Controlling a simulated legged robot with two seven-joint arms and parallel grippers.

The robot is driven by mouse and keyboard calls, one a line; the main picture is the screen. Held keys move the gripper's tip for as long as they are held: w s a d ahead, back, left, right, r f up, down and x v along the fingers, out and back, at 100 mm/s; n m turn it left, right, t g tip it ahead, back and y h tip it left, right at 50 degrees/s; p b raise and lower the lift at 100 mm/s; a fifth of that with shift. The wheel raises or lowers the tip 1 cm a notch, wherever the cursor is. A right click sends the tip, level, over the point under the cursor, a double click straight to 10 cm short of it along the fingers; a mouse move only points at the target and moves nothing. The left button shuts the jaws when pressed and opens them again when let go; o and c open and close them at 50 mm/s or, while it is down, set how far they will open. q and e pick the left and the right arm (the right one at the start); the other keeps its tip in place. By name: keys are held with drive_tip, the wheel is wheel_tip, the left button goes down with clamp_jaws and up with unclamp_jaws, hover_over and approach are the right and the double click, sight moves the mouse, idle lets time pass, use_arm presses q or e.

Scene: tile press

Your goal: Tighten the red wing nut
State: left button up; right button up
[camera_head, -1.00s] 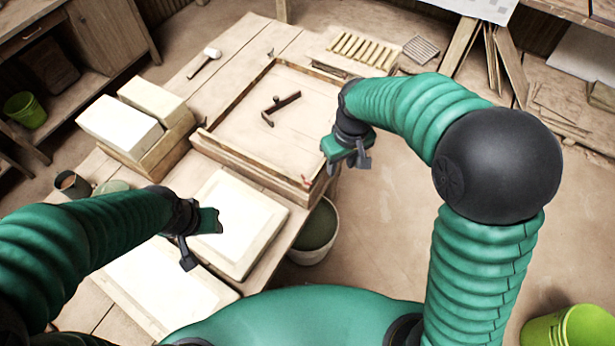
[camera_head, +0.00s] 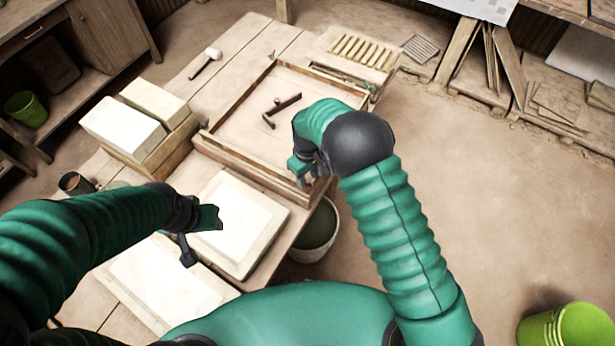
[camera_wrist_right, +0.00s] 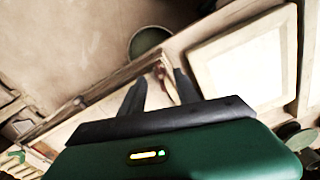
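The wing nut (camera_wrist_right: 160,72) shows as a small reddish piece on the edge of the wooden frame in the right wrist view. My right gripper (camera_wrist_right: 160,92) has its two dark fingers apart there, with the reddish piece just beyond and between their tips. I cannot tell whether they touch it. In the head view my right gripper (camera_head: 304,174) is at the near right corner of the wooden frame (camera_head: 245,158), and it hides the nut. My left gripper (camera_head: 198,236) hangs over the white slabs, its fingers apart and empty.
A dark tool (camera_head: 281,107) lies inside the frame. A white slab (camera_head: 238,222) lies on the table in front of it. A bucket (camera_head: 316,236) stands on the floor beside the table. White blocks (camera_head: 122,128) sit to the left.

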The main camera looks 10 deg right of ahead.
sight(307, 183)
drive_tip(key=shift+a+f, duration=0.15)
drive_tip(key=shift+f, duration=0.9)
clamp_jaws()
